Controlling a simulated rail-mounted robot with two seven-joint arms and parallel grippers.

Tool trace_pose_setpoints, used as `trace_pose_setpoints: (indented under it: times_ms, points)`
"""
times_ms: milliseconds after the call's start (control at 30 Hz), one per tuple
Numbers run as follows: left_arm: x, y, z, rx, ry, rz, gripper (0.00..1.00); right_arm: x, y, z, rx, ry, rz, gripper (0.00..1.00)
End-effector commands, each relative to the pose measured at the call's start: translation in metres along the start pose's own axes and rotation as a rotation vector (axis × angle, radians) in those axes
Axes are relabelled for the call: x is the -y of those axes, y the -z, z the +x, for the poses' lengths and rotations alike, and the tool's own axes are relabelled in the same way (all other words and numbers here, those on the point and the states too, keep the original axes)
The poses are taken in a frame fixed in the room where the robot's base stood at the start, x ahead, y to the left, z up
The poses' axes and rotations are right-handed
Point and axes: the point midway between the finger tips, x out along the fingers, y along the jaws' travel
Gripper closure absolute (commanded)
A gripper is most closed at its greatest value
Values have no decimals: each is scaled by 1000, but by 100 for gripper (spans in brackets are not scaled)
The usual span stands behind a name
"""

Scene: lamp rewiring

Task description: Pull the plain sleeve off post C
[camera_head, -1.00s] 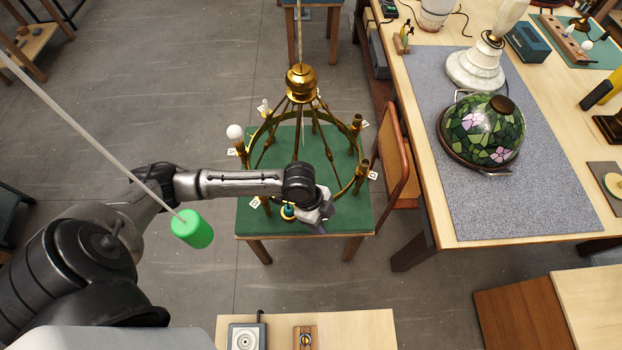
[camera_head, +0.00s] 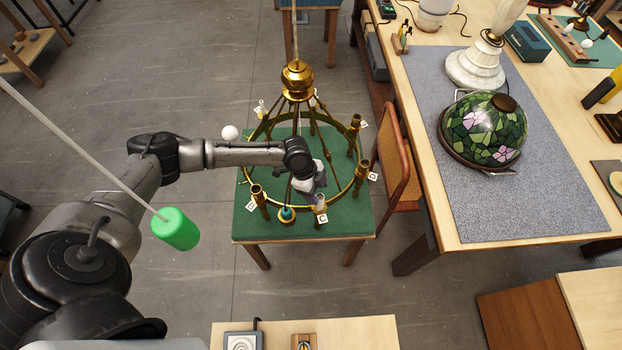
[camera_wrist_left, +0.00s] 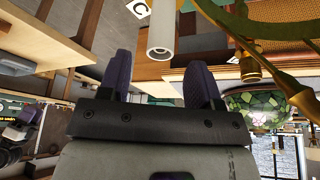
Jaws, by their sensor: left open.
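The brass chandelier (camera_head: 297,82) hangs over a green-topped table, with lettered tags by its posts. Tag C (camera_head: 322,219) is at the front of the ring. Beside it stands the pale, plain sleeve (camera_head: 319,202) on post C. My left gripper (camera_head: 315,186) is just behind and above the sleeve in the head view. In the left wrist view its purple fingers (camera_wrist_left: 160,62) are apart and empty, with the tube's end beyond their tips. My right gripper is out of view.
A green cylinder (camera_head: 175,229) hangs on a rod near my left arm. A teal-and-brass piece (camera_head: 287,214) is near post C. A chair (camera_head: 397,165) stands right of the table. The workbench holds a stained-glass shade (camera_head: 484,130). Other posts stand around the ring.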

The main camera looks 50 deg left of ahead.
Motion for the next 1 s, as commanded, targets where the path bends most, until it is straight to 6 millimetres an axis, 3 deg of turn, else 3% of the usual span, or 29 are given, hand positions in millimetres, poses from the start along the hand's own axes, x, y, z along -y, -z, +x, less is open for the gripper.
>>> trace_pose_setpoints:
  times_ms: [200, 400, 900, 1000]
  points:
    - [-1, 1, 33, 1, -2, 0, 42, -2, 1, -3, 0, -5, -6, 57]
    - [0, 0, 51, 0, -1, 0, 42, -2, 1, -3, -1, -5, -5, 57]
    - [0, 0, 59, 0, 0, 1, 42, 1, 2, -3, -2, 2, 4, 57]
    - [0, 0, 59, 0, 0, 1, 51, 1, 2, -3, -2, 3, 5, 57]
